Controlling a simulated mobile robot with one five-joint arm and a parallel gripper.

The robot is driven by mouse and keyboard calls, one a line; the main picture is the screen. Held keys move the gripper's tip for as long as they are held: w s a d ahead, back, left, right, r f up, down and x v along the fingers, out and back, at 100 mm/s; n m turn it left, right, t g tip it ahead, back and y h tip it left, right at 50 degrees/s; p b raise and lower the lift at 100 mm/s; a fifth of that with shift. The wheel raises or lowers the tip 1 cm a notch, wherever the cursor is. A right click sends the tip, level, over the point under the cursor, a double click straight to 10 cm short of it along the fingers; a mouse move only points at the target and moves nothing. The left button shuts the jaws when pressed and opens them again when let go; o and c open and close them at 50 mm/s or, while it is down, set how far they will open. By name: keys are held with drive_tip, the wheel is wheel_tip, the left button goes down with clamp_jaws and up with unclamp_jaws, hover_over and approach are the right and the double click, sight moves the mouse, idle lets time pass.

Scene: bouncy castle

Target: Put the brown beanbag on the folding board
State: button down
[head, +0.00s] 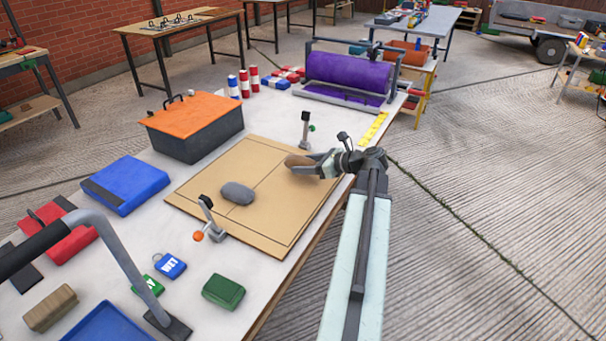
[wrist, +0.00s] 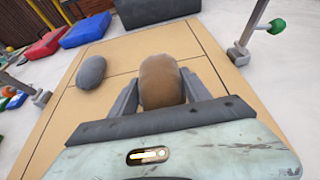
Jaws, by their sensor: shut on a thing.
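The brown beanbag (head: 299,160) is between the fingers of my gripper (head: 312,165), which is shut on it. In the wrist view the brown beanbag (wrist: 161,82) shows between the two grey fingers of my gripper (wrist: 160,90). The tan folding board (head: 258,155) lies flat on the white table, with fold lines across it. The beanbag is over the right part of the board; I cannot tell whether it touches the surface. A grey beanbag (head: 237,193) lies on the board to the left, and it also shows in the wrist view (wrist: 91,72).
Two small posts, one with an orange ball (head: 198,236) and one with a green ball (head: 312,128), stand at the board's edges. A grey box with an orange lid (head: 196,122) stands behind. A blue case (head: 125,185) is at left. A purple roller (head: 348,78) stands at the back.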

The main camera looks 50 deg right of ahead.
sight(303, 178)
drive_tip(key=shift+w+a, duration=0.1)
drive_tip(key=shift+w, duration=0.3)
wheel_tip(303, 178, down, 4)
drive_tip(key=b, duration=0.4)
drive_tip(key=shift+r, duration=0.25)
drive_tip(key=shift+f, duration=0.2)
drive_tip(key=c, duration=0.5)
unclamp_jaws()
drive_tip(key=shift+r, duration=0.2)
drive_tip(key=shift+s+r+p, duration=0.2)
drive_tip(key=shift+s+p, duration=0.1)
drive_tip(key=shift+p, duration=0.2)
drive_tip(key=p+v, duration=0.4)
drive_tip(key=v, duration=0.6)
drive_tip(key=shift+s+r, duration=0.1)
drive_tip(key=shift+s, duration=0.2)
drive_tip(key=shift+s+d, duration=0.25)
drive_tip(key=shift+s, duration=0.15)
